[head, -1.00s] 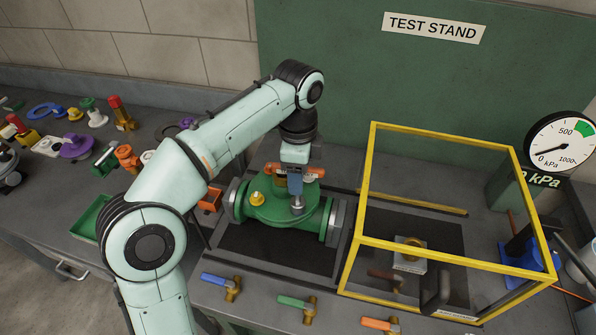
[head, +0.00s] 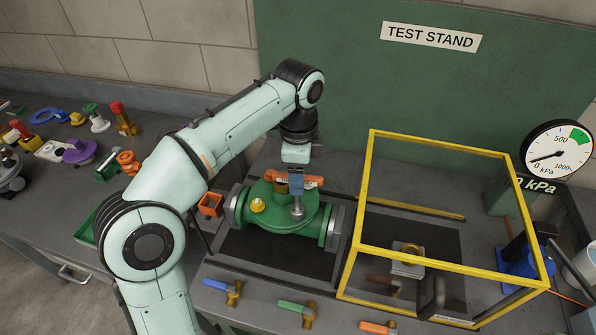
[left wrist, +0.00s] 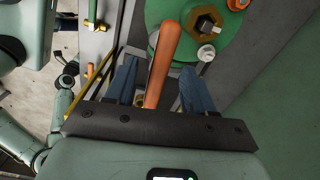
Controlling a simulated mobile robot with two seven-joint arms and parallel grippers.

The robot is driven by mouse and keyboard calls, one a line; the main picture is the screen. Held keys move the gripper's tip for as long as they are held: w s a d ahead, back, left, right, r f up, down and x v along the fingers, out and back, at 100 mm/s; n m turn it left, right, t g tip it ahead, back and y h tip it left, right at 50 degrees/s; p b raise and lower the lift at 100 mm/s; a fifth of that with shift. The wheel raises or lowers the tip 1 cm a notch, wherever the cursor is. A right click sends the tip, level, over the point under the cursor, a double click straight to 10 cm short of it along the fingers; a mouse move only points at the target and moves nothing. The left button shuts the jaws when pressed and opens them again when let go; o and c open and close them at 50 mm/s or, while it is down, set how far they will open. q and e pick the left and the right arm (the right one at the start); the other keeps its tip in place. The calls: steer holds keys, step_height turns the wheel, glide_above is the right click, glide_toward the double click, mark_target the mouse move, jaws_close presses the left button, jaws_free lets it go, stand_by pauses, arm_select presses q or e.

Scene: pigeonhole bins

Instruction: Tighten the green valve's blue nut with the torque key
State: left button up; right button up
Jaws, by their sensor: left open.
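The green valve (head: 265,235) lies on a dark mat on the bench, with a yellow nut (head: 257,205) on its top flange. My left gripper (head: 296,190) is above the valve at the handle. In the left wrist view its blue fingers (left wrist: 160,85) are open, with the orange handle (left wrist: 165,50) between them and gaps on both sides. I cannot make out a blue nut; the key's lower end may hide it.
A yellow-framed clear box (head: 450,262) stands right of the valve, with a pressure gauge (head: 557,150) beyond it. Blue (head: 215,285), green (head: 291,304) and orange (head: 376,327) handled pieces lie along the front. Loose parts crowd the left bench.

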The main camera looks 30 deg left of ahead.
arm_select(q)
steer(key=shift+s+f+b, duration=0.1)
steer(key=shift+f+b, duration=0.45)
steer(key=shift+f, duration=0.65)
arm_select(e)
steer(key=shift+s+f, duration=0.7)
arm_select(q)
jaws_close()
steer(key=shift+r+m+p, duration=0.2)
steer(key=shift+m+p, duration=0.25)
steer(key=shift+m, duration=0.55)
steer(key=m+p, duration=0.1)
steer(key=m, duration=0.2)
steer(key=shift+m, duration=0.4)
steer(key=m, duration=0.3)
steer(key=shift+f+p, duration=0.1)
steer(key=shift+p, duration=0.2)
steer(key=shift+n, duration=0.3)
arm_select(e)
steer(key=w+r, duration=0.3)
steer(key=shift+w+r, duration=0.15)
